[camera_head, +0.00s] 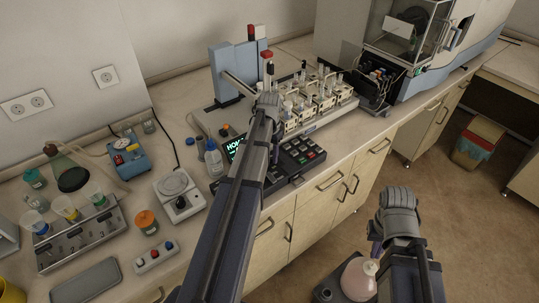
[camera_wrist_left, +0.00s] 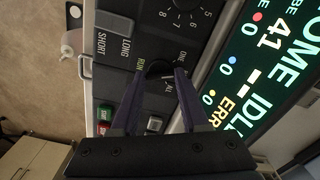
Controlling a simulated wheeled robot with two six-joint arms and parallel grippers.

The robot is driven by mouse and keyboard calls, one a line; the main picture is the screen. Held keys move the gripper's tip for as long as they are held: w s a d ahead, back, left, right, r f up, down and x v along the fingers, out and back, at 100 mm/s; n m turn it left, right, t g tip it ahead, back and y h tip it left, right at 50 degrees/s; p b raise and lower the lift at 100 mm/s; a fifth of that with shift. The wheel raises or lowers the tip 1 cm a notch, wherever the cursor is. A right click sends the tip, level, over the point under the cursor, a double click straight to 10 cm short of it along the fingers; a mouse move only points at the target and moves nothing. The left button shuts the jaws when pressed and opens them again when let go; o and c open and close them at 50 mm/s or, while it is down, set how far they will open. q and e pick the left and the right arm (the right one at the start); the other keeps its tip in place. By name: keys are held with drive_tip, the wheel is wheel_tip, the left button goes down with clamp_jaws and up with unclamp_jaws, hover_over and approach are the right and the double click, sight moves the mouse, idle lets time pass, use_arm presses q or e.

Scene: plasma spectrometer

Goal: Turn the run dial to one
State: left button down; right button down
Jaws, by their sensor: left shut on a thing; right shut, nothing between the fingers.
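The run dial (camera_wrist_left: 159,70) is a small dark knob on the grey control panel, with RUN, ONE and ALL printed round it in the left wrist view. My left gripper (camera_wrist_left: 160,78) has one finger on each side of it and is shut on it. The fingers partly cover the knob, and I cannot tell where its pointer stands. In the head view my left arm hides the dial on the keypad panel (camera_head: 297,152). My right gripper (camera_head: 376,240) is shut and empty, over the floor in front of the bench.
The lit screen (camera_wrist_left: 262,75) shows HOME, IDLE and ERR beside the dial. A numbered dial (camera_wrist_left: 188,8) and a SHORT/LONG switch (camera_wrist_left: 114,24) are close by.

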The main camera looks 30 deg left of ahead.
use_arm(q)
drive_tip(key=n, duration=0.5)
drive_tip(key=shift+n, duration=0.4)
idle(0.4)
drive_tip(key=shift+c, duration=2)
unclamp_jaws()
wheel_tip(320, 180, up, 8)
drive_tip(key=p, duration=0.8)
drive_tip(key=shift+f, duration=0.15)
